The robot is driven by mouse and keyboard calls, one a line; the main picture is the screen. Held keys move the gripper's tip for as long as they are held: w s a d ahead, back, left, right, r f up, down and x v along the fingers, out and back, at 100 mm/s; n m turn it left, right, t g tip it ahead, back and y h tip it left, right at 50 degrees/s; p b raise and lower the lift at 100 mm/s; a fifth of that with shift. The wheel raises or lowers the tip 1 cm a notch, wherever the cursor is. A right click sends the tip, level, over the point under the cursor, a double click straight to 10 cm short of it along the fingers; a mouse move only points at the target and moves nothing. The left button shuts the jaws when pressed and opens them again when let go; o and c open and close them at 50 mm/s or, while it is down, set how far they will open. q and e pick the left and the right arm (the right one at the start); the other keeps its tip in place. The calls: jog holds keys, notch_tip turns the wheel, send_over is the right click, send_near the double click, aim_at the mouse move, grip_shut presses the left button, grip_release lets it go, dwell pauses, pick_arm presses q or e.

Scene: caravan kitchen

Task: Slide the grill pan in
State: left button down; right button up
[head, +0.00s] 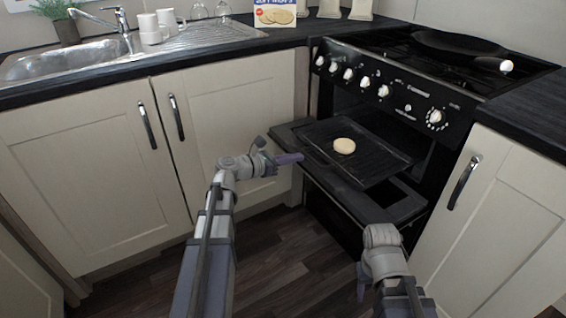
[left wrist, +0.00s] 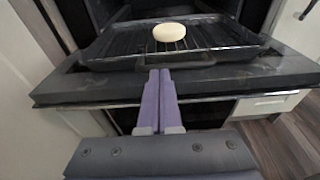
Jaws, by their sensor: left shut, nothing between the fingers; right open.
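The black grill pan (head: 375,162) with a wire rack lies on the lowered grill door (head: 400,206), its back part toward the grill opening. A round pale bread piece (head: 344,146) sits on the rack. The left wrist view shows the pan (left wrist: 225,50) and the bread (left wrist: 169,32) straight ahead. My left gripper (head: 299,157) is shut and empty, at the pan's front side. Its closed purple fingers (left wrist: 160,72) point at the pan's front edge; I cannot tell whether they touch it. My right gripper (head: 361,288) is low in front of the cooker, open, mostly hidden by its wrist.
The black cooker (head: 400,90) has white knobs and a frying pan (head: 460,43) on its hob. Cream cupboards with handles flank it. A sink (head: 65,65), mugs and a food box (head: 275,12) are on the left worktop. The floor in front is clear.

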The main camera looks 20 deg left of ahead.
aim_at(365, 135)
pick_arm(q)
jog(key=shift+w+d+f, duration=0.1)
jog(key=shift+w+d, duration=0.2)
jog(key=shift+w, duration=0.1)
jog(key=r+x, duration=0.1)
jog(key=x, duration=0.8)
jog(key=r+x, duration=0.2)
jog(key=x, duration=0.7)
jog(key=w+r+x, duration=0.1)
jog(key=r+x, duration=0.1)
jog(key=x, duration=0.8)
jog(key=shift+d+r, duration=0.15)
jog(key=shift+d, duration=0.1)
jog(key=shift+w+d, duration=0.2)
jog(key=shift+w, duration=0.05)
jog(key=shift+w+r, duration=0.15)
jog(key=p+v, duration=0.2)
jog(key=v, duration=1.3)
jog(key=shift+d+p, duration=0.15)
jog(key=shift+p, duration=0.2)
